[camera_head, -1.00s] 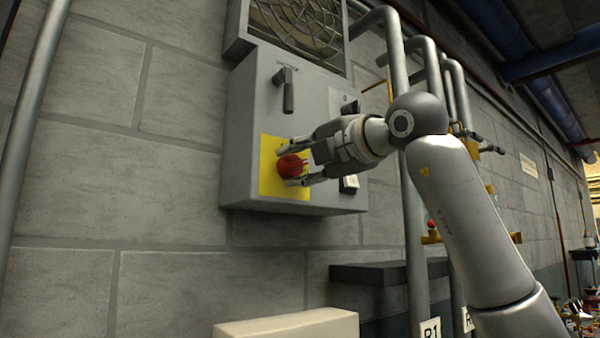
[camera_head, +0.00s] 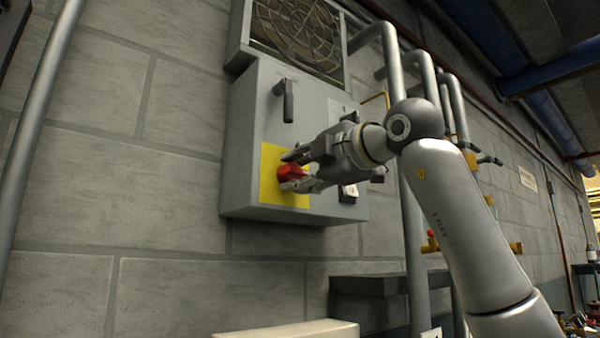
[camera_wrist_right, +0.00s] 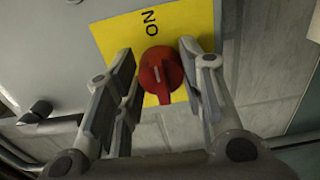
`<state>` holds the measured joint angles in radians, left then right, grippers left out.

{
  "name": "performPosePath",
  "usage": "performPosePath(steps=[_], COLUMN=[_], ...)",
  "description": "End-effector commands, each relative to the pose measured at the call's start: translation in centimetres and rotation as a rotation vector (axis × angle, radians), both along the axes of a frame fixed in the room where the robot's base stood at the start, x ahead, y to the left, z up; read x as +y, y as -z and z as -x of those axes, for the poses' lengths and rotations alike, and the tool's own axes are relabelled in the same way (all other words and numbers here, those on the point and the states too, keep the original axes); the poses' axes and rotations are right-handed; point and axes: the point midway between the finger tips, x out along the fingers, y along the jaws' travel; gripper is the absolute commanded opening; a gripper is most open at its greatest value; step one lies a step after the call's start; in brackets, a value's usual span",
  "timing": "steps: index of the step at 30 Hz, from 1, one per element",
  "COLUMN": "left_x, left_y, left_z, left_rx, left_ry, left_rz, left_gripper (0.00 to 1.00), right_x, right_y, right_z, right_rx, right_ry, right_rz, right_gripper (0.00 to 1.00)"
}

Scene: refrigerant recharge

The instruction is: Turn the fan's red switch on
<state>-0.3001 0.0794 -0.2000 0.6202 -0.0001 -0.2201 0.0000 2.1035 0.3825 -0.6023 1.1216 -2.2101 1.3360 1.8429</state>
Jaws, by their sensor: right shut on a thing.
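The red switch (camera_head: 289,174) is a rotary knob on a yellow plate (camera_head: 270,190) at the lower front of the grey control box. My right gripper (camera_head: 292,172) reaches it from the right, with one finger above and one below, and is shut on it. The fan (camera_head: 297,35) sits behind a round grille above the box. My left gripper is not in view.
A dark lever handle (camera_head: 288,100) sticks out of the grey box (camera_head: 245,150) above the switch. Grey pipes (camera_head: 393,60) run down to the right of the box. A dark ledge (camera_head: 375,285) stands below.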

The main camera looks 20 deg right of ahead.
Motion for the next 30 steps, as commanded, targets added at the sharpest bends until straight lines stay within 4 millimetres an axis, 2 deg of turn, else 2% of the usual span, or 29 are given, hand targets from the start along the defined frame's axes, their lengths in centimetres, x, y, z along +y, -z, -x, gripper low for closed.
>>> performPosePath(steps=[4, 5, 9, 10, 22, 26, 30], left_x=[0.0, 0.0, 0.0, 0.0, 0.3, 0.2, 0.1], left_y=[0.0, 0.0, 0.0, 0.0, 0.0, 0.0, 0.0], left_z=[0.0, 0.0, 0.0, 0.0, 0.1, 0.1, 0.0], left_rx=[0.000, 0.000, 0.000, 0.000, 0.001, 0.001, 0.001], left_ry=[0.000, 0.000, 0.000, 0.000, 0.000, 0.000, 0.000], left_rz=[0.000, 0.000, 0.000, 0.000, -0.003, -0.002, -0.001], left_gripper=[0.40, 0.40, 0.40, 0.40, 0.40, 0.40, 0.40], right_x=[-0.1, -0.1, 0.0, 0.0, -0.3, -1.0, -2.1], right_y=[0.0, 0.0, 0.0, 0.0, 0.0, -0.1, -0.1], right_z=[0.0, 0.0, 0.0, 0.0, 0.6, 2.4, 5.3], right_rx=[0.001, 0.001, 0.001, 0.001, -0.002, -0.004, -0.005], right_ry=[0.001, 0.001, 0.001, 0.001, 0.001, 0.002, 0.002], right_rz=[-0.001, -0.001, -0.001, -0.001, -0.001, 0.001, 0.000], right_gripper=[0.13, 0.38, 0.56, 0.58, 0.58, 0.58, 0.58])
